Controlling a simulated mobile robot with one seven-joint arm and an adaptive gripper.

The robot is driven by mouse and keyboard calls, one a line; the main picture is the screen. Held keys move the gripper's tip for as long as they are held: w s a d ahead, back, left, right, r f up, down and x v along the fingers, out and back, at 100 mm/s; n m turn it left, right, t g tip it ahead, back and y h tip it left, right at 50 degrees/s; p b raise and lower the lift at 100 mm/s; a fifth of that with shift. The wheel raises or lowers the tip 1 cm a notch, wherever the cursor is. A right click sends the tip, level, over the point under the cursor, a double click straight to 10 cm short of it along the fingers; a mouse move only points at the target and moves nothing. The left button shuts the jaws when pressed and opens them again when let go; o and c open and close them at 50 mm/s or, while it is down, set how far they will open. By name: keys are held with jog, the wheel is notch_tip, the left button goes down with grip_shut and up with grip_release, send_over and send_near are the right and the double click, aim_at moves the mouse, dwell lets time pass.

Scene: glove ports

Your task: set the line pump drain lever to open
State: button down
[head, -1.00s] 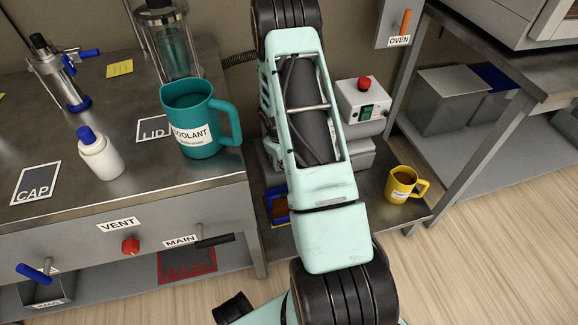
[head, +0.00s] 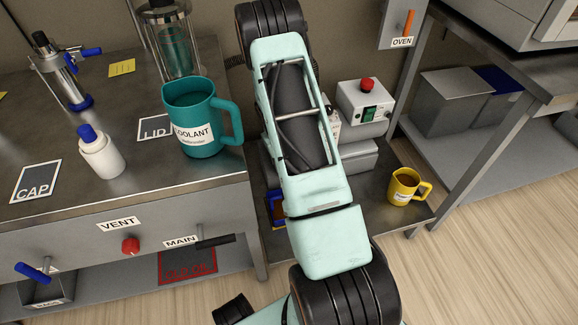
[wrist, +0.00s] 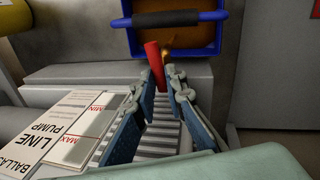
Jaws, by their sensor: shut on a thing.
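The drain lever (wrist: 154,62) is a red handle with a brass-coloured part beside its top, in the middle of the wrist view. My gripper (wrist: 163,80) has its two blue-padded fingers closed around the lower part of this red handle. The lever tilts slightly left at its top. In the head view my arm hides the lever and gripper.
A blue tray (wrist: 224,45) with a black handle and brownish contents is just beyond the lever; it also shows in the head view (head: 273,224). A yellow mug (head: 404,188) stands right of my arm. A grey unit with a red button (head: 367,84) stands behind.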

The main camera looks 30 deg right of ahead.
jog(key=c, duration=2)
grip_release()
jog(key=shift+o, duration=0.2)
jog(key=shift+r, duration=0.15)
notch_tip(320, 180, up, 12)
jog(key=a, duration=0.2)
jog(key=shift+a+f, duration=0.2)
jog(key=shift+f, duration=0.05)
jog(key=shift+w, duration=0.1)
